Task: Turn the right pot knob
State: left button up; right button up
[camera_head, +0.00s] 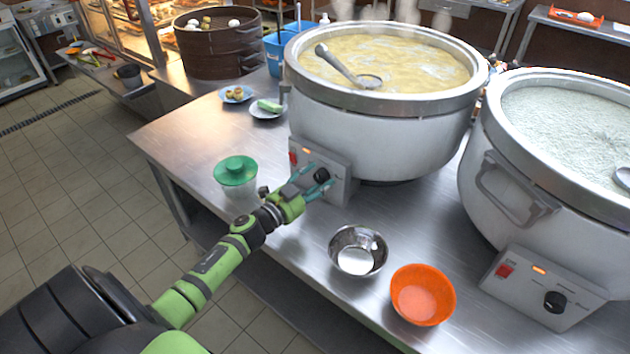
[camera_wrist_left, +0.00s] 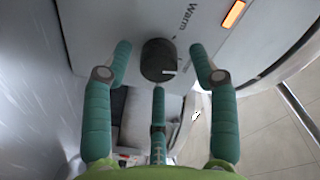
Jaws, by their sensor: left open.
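The right pot (camera_head: 510,190) is a large grey stockpot of pale congee. Its black knob (camera_head: 555,302) is on the front control box, right of a red switch and a lit orange lamp. My left gripper (camera_head: 317,181) is not there; it is at the front box of the left pot (camera_head: 375,125). That pot's black knob (camera_head: 321,174) lies between the open fingers. In the left wrist view the knob (camera_wrist_left: 158,60) shows a white mark, with gaps to the fingers on both sides. The word "Warm" and an orange lamp show above. My right gripper is out of view.
A metal bowl (camera_head: 358,251) and an orange bowl (camera_head: 422,295) stand on the steel table (camera_head: 205,140) in front of the pots. A green-lidded container (camera_head: 235,172) is left of my gripper. Small plates and a steamer (camera_head: 215,45) stand farther back.

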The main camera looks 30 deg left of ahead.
pick_arm(q)
jog(key=c, duration=1.1)
jog(key=shift+m, duration=1.1)
jog(key=shift+c, duration=0.2)
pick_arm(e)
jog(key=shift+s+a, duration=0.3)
pick_arm(q)
jog(key=o, duration=1.1)
jog(key=shift+r, duration=0.1)
jog(key=shift+o, duration=0.2)
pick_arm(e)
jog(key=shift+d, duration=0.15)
pick_arm(q)
jog(key=shift+s, duration=0.1)
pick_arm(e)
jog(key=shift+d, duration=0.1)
